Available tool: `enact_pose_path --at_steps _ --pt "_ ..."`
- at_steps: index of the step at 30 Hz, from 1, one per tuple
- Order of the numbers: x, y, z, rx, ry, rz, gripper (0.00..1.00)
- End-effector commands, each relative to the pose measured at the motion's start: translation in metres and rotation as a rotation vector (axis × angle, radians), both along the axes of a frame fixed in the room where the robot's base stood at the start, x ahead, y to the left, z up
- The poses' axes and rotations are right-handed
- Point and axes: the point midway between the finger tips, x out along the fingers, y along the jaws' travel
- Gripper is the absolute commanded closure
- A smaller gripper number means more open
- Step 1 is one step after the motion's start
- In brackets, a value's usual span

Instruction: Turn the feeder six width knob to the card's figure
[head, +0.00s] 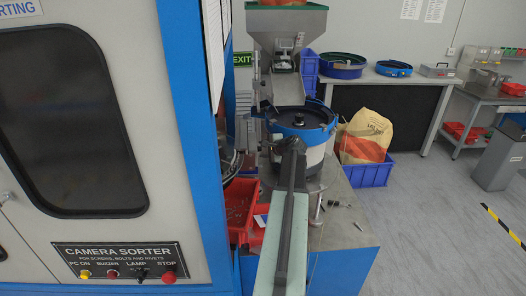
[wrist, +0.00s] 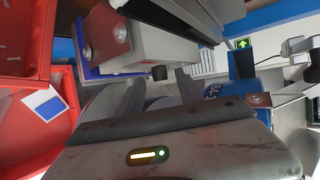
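In the wrist view, a small black knob-like cylinder (wrist: 159,73) sticks out from a grey box (wrist: 155,48). My gripper (wrist: 159,80) points at it with its two grey fingers apart. The cylinder shows between the fingertips, and I see no finger touching it. I cannot make out a scale or feeder number on it. My gripper's fingers cannot be made out in the head view.
The camera sorter cabinet (head: 120,215) with its blue frame fills the left. A bowl feeder (head: 303,120) stands under a grey hopper (head: 287,25). A red bin (head: 241,205) sits beside it. A blue crate (head: 368,174) holds a sack.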

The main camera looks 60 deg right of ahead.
Motion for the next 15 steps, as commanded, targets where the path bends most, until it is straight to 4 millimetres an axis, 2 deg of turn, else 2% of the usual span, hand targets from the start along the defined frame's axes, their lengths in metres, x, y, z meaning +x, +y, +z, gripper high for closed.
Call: enact_pose_path --at_steps 8,15 --pt "-0.01 0.005 0.009 0.0 -0.001 -0.002 0.57" --pt "-0.046 0.023 0.035 0.001 -0.001 -0.002 0.57"
